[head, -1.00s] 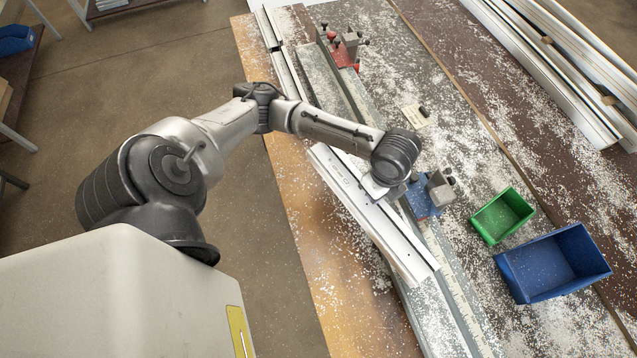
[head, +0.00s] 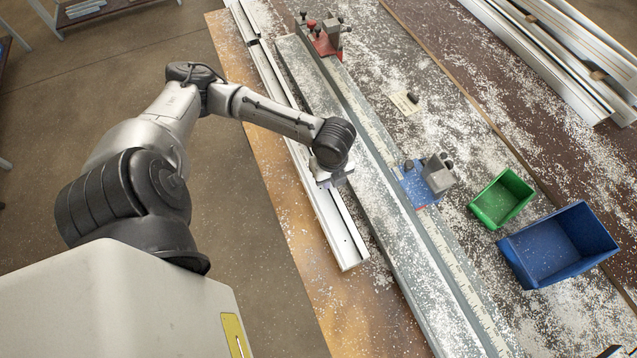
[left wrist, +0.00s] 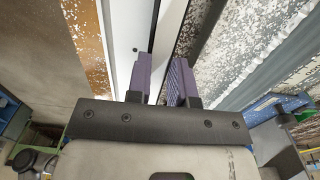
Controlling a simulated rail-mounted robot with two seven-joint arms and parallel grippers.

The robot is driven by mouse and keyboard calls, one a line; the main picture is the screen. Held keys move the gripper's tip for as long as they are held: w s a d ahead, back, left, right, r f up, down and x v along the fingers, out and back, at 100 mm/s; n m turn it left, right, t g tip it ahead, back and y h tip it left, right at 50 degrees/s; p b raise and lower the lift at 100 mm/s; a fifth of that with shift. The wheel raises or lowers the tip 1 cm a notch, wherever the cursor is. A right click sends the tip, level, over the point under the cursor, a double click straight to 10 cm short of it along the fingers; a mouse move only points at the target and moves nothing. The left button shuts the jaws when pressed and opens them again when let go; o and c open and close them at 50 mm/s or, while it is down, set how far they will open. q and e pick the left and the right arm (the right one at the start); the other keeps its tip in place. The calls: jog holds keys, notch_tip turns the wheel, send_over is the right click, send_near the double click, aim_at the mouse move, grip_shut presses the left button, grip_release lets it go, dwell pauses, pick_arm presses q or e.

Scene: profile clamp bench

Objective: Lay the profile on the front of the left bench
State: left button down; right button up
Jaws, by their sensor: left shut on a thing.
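The profile (head: 343,240) is a long white channel over the bare wooden front strip of the bench (head: 300,255), roughly parallel to the grey clamp bed (head: 392,255) and to its left. I cannot tell whether it touches the wood. My left gripper (head: 330,182) is shut on it from above. In the left wrist view the purple fingers (left wrist: 161,85) are closed on the profile (left wrist: 128,35), which runs away between and beside them. The fingers' contact is partly hidden in the head view. My right gripper is not recognisable in any view.
A red clamp (head: 327,42) and a blue clamp (head: 414,186) stand by the bed. Green (head: 502,199) and blue (head: 557,246) bins are at the right. More profiles (head: 545,60) lie at the top right. White chips cover the bench. Wood nearer the floor is clear.

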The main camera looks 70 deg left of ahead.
pick_arm(q)
jog(key=shift+s+a+f, duration=0.85)
jog(key=shift+s+a, duration=0.15)
jog(key=shift+s, duration=0.15)
pick_arm(e)
jog(key=shift+f, duration=0.1)
pick_arm(q)
jog(key=shift+f+b, duration=0.4)
jog(key=shift+f, duration=1.6)
pick_arm(e)
jog(key=shift+f, duration=0.35)
pick_arm(q)
jog(key=c, duration=1)
grip_release()
jog(key=shift+f, duration=0.1)
